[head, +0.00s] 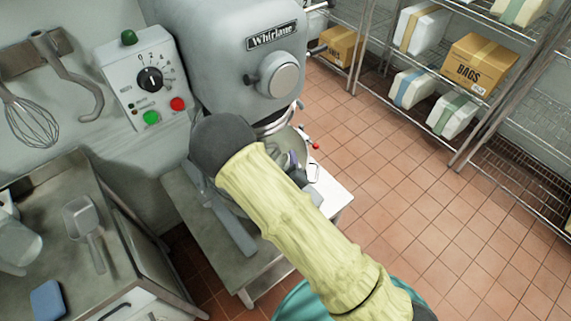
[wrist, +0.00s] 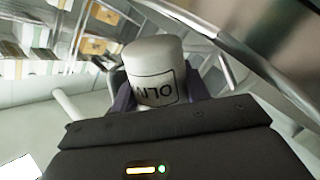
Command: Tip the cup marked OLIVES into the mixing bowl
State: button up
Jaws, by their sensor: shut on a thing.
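My gripper (head: 297,168) is shut on a white cup (head: 313,172), beside the mixer's front and near the mixing bowl (head: 299,137). In the wrist view the cup (wrist: 152,54) sits between the dark fingers of my gripper (wrist: 155,97). Its framed label is partly covered, and the letters that show look upside down and fit OLIVES. The cup looks tipped, but its mouth and contents cannot be seen. My arm and the mixer hide much of the bowl in the head view, so I cannot tell whether the cup's mouth is over it.
The grey mixer (head: 236,60) stands on a low table (head: 325,190). Its control box (head: 150,85) is at the left. A steel counter (head: 60,255) holds a scoop (head: 85,225) and a blue sponge (head: 47,300). Wire shelves (head: 480,100) stand at the right, with open tiled floor between.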

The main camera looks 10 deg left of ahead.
jog(key=s+a+m+y+b, duration=0.1)
jog(key=s+a+m+b, duration=0.1)
jog(key=s, duration=0.4)
jog(key=s+a+m+t+b, duration=0.1)
jog(key=s+a+m+b, duration=0.2)
jog(key=s+m+b, duration=0.1)
jog(key=shift+s+a+y+b, duration=0.15)
jog(key=shift+s+y+b, duration=0.25)
jog(key=shift+s+b, duration=0.6)
jog(key=shift+w+f, duration=0.15)
jog(key=shift+w, duration=0.05)
